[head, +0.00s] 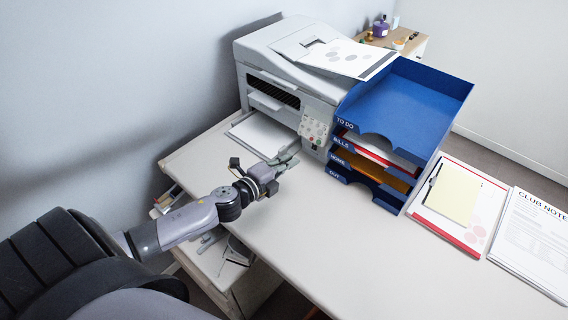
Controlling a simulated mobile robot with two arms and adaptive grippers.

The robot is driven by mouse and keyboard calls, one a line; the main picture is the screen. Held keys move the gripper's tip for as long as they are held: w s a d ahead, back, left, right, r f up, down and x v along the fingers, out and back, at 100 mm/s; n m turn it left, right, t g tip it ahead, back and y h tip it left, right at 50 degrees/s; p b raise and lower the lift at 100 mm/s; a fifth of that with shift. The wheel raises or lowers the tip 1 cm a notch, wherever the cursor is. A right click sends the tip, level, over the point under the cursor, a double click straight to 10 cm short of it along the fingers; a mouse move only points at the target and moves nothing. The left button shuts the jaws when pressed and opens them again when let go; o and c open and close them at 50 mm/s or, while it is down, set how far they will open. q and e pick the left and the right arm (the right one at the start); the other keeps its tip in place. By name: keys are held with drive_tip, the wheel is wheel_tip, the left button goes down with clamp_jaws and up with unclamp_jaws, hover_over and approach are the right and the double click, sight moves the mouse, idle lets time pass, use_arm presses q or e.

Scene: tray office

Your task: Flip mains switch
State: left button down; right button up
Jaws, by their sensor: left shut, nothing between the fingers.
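A grey-white printer (262,50) stands at the back of the desk, with a control panel (314,126) of small buttons at its front right corner. I cannot make out for certain which small part is the mains switch. My left gripper (291,157) is shut and empty. It appears low in front of the printer, just below and left of the control panel. Whether its fingertips touch the printer I cannot tell. My right gripper is not in view.
White paper (262,134) lies in the printer's output tray. Blue stacked trays (420,100) stand right of the printer. A clipboard (436,232) and printed sheets (530,245) lie at the right. The desk's front middle (360,245) is clear. An open drawer (222,262) is below left.

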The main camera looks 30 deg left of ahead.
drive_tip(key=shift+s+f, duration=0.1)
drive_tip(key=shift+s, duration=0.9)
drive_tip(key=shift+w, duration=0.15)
